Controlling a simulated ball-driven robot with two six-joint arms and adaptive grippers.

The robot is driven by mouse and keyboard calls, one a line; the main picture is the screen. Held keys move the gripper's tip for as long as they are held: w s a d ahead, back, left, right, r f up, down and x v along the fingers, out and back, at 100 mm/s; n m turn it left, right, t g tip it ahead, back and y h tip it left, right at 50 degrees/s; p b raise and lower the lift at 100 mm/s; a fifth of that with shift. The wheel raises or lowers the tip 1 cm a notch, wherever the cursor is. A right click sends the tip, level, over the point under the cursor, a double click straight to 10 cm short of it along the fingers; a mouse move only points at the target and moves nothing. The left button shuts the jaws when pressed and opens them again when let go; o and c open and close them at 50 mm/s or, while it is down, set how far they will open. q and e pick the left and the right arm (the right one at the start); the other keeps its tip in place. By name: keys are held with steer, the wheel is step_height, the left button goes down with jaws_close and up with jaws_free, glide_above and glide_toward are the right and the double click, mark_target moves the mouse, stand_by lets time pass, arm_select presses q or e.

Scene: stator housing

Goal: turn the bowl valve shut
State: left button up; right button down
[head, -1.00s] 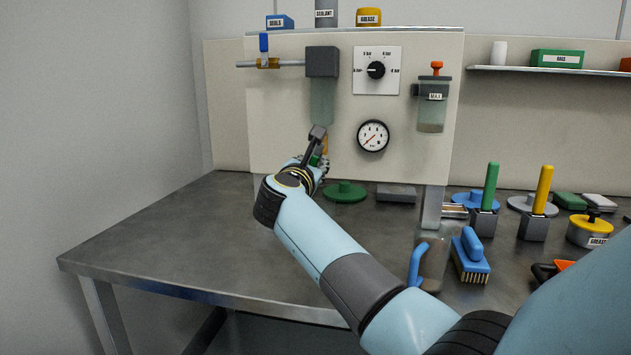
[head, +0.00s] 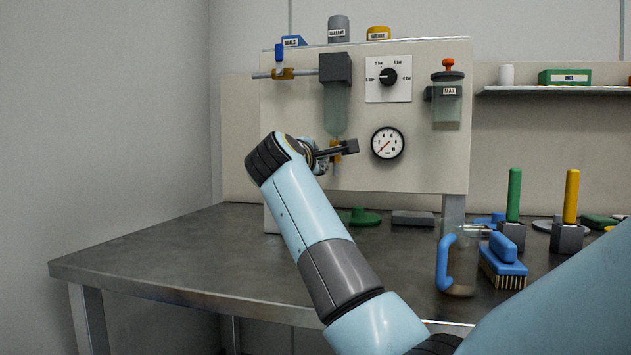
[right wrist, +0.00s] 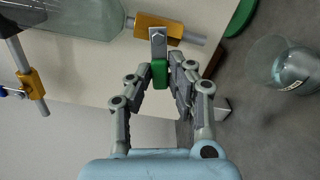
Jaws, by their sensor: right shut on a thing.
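The bowl valve (head: 337,146) is a brass-orange body under the clear filter bowl (head: 336,108). In the right wrist view the valve body (right wrist: 158,28) sits on the pipe below the bowl, and its metal lever with a green grip (right wrist: 160,73) stands roughly crosswise to that pipe. My right gripper (right wrist: 166,76) is shut on the green grip, with a finger on each side. In the head view my right gripper (head: 334,150) is in front of the valve and hides the grip and part of the valve. My left gripper is not in view.
A supply valve with a blue handle (head: 279,53) is on the inlet pipe at upper left. A pressure gauge (head: 388,143) is close right of my gripper. A blue-handled jug (head: 460,262) and brush (head: 503,263) stand on the bench (head: 190,262), whose left part is clear.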

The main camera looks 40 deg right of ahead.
arm_select(q)
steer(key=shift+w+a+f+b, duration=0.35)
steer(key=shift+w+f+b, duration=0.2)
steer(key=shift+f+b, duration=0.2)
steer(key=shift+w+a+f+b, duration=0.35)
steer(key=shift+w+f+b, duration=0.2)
steer(key=shift+b, duration=0.25)
arm_select(e)
steer(key=shift+w+r+m, duration=0.1)
steer(key=shift+r+m, duration=0.1)
steer(key=shift+m, duration=0.6)
steer(key=shift+r+m, duration=0.15)
steer(key=shift+m, duration=0.65)
steer(key=shift+r, duration=0.1)
steer(key=c, duration=1.2)
jaws_free()
steer(key=shift+c, duration=0.2)
steer(key=v, duration=0.7)
steer(key=shift+s+a, duration=0.2)
steer(key=shift+s, duration=0.05)
